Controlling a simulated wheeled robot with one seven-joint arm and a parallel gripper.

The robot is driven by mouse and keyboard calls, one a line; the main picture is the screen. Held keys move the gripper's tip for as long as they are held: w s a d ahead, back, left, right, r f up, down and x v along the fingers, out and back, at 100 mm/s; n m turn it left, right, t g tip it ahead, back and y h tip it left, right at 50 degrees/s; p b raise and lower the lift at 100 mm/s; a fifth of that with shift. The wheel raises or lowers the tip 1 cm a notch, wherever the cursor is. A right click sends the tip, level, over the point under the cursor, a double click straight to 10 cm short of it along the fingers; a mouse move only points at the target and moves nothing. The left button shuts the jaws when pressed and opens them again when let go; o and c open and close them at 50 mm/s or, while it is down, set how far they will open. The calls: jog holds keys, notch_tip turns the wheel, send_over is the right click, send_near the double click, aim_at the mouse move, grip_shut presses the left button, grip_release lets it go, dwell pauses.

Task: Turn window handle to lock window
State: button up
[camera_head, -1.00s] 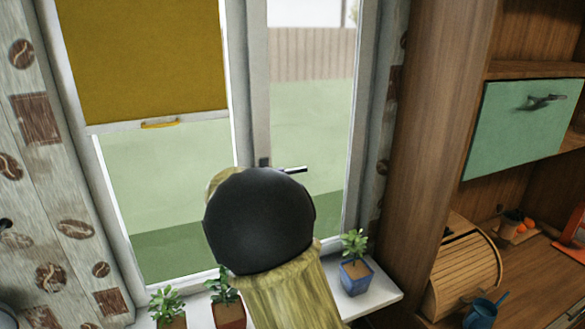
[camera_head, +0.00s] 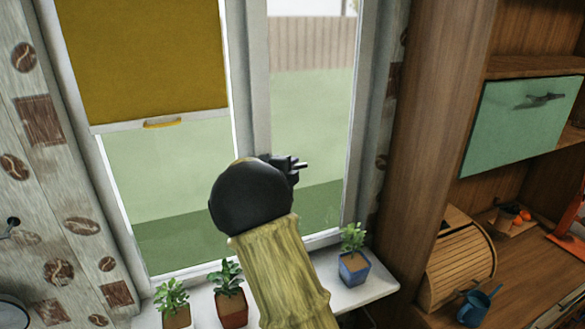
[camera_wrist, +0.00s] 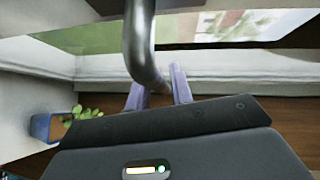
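The window handle is a grey metal bar. In the wrist view the handle (camera_wrist: 143,45) comes down from the top edge, bends, and its lower end lies between my two purple fingers. In the head view only the bright tip of the handle (camera_head: 301,165) shows, right of my dark wrist. My gripper (camera_head: 290,166) is mostly hidden behind my wrist in the head view. The window (camera_head: 262,110) looks closed against its frame.
Potted plants stand on the white sill (camera_head: 375,287): a blue pot (camera_head: 354,268) on the right, a red pot (camera_head: 231,308) and a brown pot (camera_head: 175,317) on the left. A wooden cabinet (camera_head: 425,120) is at right.

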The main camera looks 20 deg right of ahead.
grip_shut()
